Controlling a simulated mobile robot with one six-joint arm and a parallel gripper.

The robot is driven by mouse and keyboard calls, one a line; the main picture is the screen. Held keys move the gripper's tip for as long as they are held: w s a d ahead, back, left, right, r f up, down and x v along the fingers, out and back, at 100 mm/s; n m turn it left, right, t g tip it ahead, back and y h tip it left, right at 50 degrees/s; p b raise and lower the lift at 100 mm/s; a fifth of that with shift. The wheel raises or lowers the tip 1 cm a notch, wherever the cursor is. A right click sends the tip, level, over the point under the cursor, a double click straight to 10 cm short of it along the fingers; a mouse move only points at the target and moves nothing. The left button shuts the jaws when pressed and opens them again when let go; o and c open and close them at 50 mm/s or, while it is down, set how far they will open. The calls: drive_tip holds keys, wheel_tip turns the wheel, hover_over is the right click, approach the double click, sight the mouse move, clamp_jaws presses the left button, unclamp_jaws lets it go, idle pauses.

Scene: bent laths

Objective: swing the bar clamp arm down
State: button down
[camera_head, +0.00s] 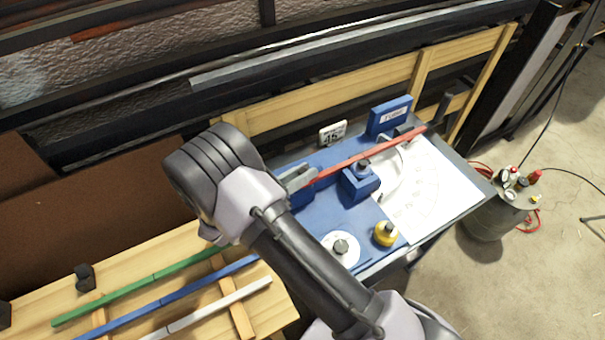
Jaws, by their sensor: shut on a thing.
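My gripper (298,180) is at the left end of a red lath (372,153) and looks shut on it; the wrist hides most of the jaws. The lath runs up and right across a blue bench fixture (345,213). A blue block with a dark knob (361,180) stands beside the lath's middle. A dark upright lever (444,106) stands near the lath's right end. I cannot tell for certain which part is the bar clamp arm.
A white dial (340,249) and a yellow knob (385,234) sit at the fixture's front. A blue labelled block (390,116) stands behind. Green (135,287), blue (165,301) and white (215,308) laths lie on a wooden rack at left.

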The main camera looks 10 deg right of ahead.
drive_tip(key=shift+s+f+m, duration=0.1)
drive_tip(key=shift+f+m, duration=0.05)
drive_tip(key=shift+m, duration=0.25)
drive_tip(key=c, duration=1.5)
unclamp_jaws()
drive_tip(key=shift+r, duration=0.2)
drive_tip(key=r+p, duration=0.1)
drive_tip(key=r, duration=0.1)
drive_tip(key=s+r+p, duration=0.1)
drive_tip(key=r, duration=0.1)
drive_tip(key=shift+d, duration=0.1)
drive_tip(key=s+d+p, duration=0.2)
drive_tip(key=s+p, duration=0.1)
drive_tip(key=s, duration=1.2)
drive_tip(key=shift+d+r+p, duration=0.3)
drive_tip(key=shift+r+p, duration=0.05)
